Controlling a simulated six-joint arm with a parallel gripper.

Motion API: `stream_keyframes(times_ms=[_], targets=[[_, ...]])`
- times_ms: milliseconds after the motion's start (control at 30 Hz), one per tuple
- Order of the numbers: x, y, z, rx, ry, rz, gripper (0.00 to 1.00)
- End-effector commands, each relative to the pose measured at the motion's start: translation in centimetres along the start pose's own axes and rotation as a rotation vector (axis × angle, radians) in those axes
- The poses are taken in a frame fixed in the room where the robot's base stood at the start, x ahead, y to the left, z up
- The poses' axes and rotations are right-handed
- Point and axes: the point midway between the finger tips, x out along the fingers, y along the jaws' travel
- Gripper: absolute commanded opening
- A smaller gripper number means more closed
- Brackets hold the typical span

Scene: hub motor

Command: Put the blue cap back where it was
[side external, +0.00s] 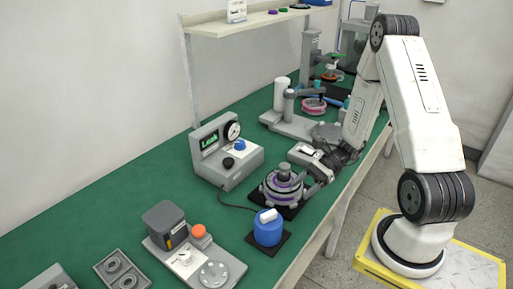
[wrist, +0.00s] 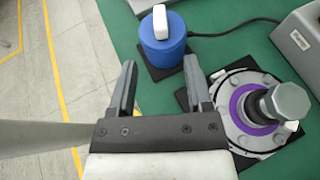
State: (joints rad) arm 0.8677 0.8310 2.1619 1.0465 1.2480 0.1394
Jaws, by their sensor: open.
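The blue cap (side external: 268,230) is a blue cylinder with a white handle on top. It stands upright on a black square mat (side external: 282,243) near the front edge of the green table. It also shows at the top of the wrist view (wrist: 162,42). My gripper (wrist: 160,64) is open with nothing between its fingers, and the cap lies ahead of the fingertips in that view. The hub motor (side external: 284,187), with a purple ring and grey top post, stands on another dark mat. It lies right of my gripper in the wrist view (wrist: 245,105).
A grey gauge box (side external: 225,155) with a dial and a blue knob stands behind the motor. A cable runs from it past the cap. A grey fixture with an orange knob (side external: 198,231) stands left of the cap. Green table (side external: 95,225) is bare at the left.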

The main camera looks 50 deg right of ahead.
Motion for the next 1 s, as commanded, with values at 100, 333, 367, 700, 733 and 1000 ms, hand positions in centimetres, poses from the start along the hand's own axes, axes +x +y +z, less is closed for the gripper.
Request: stream_keyframes(times_ms=[100,333,367,700,733,1000], targets=[[0.0,0.0,0.0,0.000,0.000,0.000,0.64],[0.1,0.1,0.1,-0.005,0.005,0.006,0.64],[0.1,0.1,0.1,-0.009,0.009,0.012,0.64],[2.1,2.5,1.9,-0.239,0.215,0.260,0.64],[2.2,2.8,2.1,-0.279,0.246,0.296,0.64],[3.1,4.8,3.9,-0.725,0.535,0.613,0.64]])
